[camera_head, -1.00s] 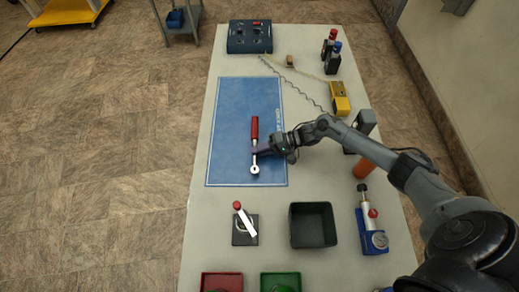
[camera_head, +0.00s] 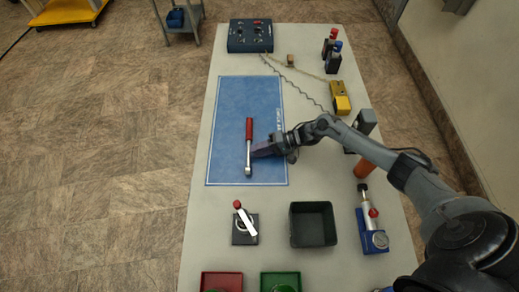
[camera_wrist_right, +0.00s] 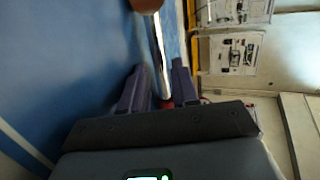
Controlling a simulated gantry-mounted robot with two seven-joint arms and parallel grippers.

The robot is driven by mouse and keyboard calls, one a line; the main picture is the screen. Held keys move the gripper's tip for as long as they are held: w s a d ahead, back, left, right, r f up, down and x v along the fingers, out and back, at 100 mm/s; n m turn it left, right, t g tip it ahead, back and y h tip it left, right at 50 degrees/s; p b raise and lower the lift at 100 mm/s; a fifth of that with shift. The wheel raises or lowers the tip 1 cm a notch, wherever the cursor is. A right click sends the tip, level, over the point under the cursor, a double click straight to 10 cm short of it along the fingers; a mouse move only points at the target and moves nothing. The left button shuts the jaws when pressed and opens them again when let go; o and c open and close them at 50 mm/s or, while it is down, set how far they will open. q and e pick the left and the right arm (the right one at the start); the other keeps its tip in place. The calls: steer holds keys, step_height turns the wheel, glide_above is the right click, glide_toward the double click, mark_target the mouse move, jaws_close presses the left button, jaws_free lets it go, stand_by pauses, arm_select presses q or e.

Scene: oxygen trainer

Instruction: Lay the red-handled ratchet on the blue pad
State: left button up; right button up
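The ratchet (camera_head: 249,130) has a red handle and a chrome shaft and head. In the head view it lies across the middle of the blue pad (camera_head: 228,100), handle away from me; its exact height over the pad is hard to judge. My right gripper (camera_head: 253,155) comes in from the right and is shut on the chrome shaft below the handle. In the right wrist view the shaft (camera_wrist_right: 161,60) passes between the fingers (camera_wrist_right: 160,85), and the blue pad (camera_wrist_right: 80,60) fills the left side. My left gripper is out of view.
A black bin (camera_head: 313,243), a small black stand (camera_head: 245,239) with a red-tipped tool, and a blue regulator-like unit (camera_head: 373,241) stand nearer me. A dark blue box (camera_head: 250,45) and a yellow device (camera_head: 340,98) stand farther off. The pad's left side is clear.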

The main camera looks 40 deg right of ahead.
steer(key=shift+d+r, duration=0.1)
steer(key=shift+r, duration=0.1)
steer(key=p+v, duration=0.1)
steer(key=v, duration=0.1)
steer(key=p+v, duration=0.2)
steer(key=shift+r, duration=0.25)
